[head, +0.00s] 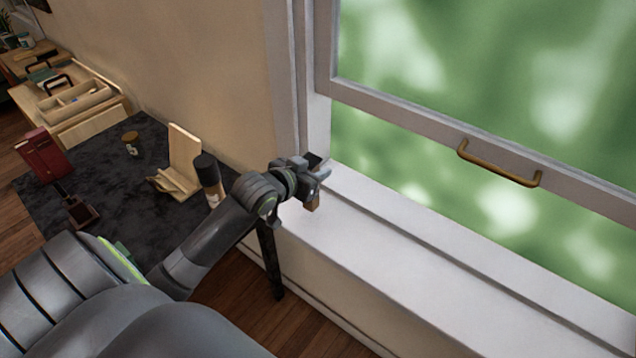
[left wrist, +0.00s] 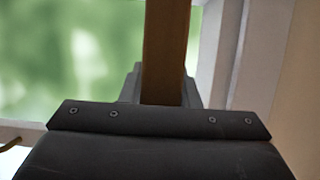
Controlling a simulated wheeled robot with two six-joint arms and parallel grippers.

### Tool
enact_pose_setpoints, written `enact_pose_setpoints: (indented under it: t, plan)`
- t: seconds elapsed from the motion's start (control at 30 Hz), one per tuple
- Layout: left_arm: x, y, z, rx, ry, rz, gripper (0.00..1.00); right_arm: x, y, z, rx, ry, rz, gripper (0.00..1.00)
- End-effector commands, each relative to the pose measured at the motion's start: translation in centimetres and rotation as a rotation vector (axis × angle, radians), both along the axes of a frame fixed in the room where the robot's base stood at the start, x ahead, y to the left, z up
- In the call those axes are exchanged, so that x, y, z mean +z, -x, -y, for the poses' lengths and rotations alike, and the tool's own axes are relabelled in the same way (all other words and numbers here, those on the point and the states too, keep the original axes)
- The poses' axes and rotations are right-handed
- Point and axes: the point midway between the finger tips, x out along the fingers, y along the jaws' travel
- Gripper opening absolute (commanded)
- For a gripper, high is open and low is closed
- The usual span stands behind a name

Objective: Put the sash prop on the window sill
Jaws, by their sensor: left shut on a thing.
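The sash prop is a brown wooden bar (head: 312,203). In the head view its end sticks out below my left gripper (head: 317,180). In the left wrist view the bar (left wrist: 166,50) stands upright in the middle of the picture, and my left gripper (left wrist: 165,85) is shut on it. The window sill (head: 400,265) is white and long, and the gripper is over its left end. I cannot tell whether the prop touches the sill. My right gripper is not in view.
The window sash (head: 420,122) is raised, with a brass handle (head: 500,166). The sill to the right is clear. A dark table (head: 120,225) at left holds a wooden book stand (head: 182,160), a dark-capped bottle (head: 209,178) and a red book (head: 42,155). A desk (head: 90,110) stands behind.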

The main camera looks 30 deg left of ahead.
Motion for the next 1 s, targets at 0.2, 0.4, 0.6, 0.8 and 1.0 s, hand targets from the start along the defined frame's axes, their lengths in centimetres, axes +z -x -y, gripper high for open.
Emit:
enact_pose_setpoints:
  t: [0.2,0.4,0.6,0.8,1.0]
  plan:
    - [-3.1,0.1,0.0,0.002,0.004,-0.002,0.04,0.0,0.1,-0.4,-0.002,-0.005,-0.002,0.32]
    - [-3.7,0.0,0.0,0.0,0.0,0.001,0.04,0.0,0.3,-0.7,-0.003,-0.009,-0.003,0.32]
    - [-3.9,0.0,0.0,0.0,0.0,0.0,0.04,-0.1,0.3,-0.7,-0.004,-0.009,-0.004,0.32]
    - [-4.0,0.0,0.0,0.0,0.001,0.0,0.47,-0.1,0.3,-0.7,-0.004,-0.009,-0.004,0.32]
    - [-4.0,0.0,0.0,0.0,0.0,-0.001,0.51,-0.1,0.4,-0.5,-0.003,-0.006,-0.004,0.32]
